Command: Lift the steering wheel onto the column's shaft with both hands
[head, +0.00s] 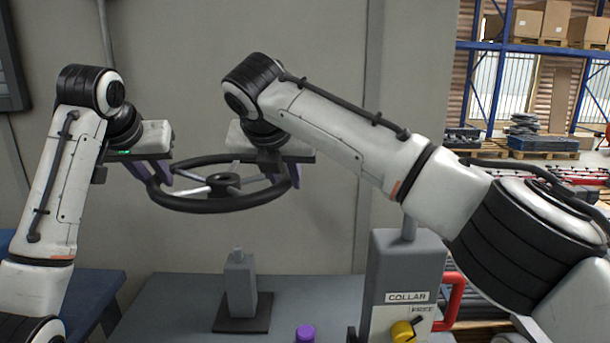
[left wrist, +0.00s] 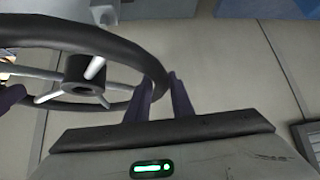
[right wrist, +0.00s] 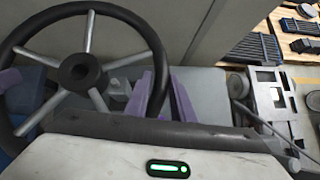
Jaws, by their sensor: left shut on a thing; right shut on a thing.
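The steering wheel (head: 222,205) is a black ring with light metal spokes and a dark hub. It hangs in the air, roughly level, between my two grippers. My left gripper (head: 160,172) is shut on its left rim; the purple fingers straddle the rim in the left wrist view (left wrist: 162,95). My right gripper (head: 284,172) is shut on the opposite rim, which also shows in the right wrist view (right wrist: 163,98). The grey column (head: 240,285) stands upright on a dark base plate below the wheel, with a clear gap between them. Its short top stub shows.
A grey box (head: 400,270) labelled COLLAR, with a yellow knob (head: 403,331) and a red handle (head: 453,300), stands right of the column. A purple-topped thing (head: 305,333) is at the table's front. Shelving (head: 530,45) with cartons is behind right.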

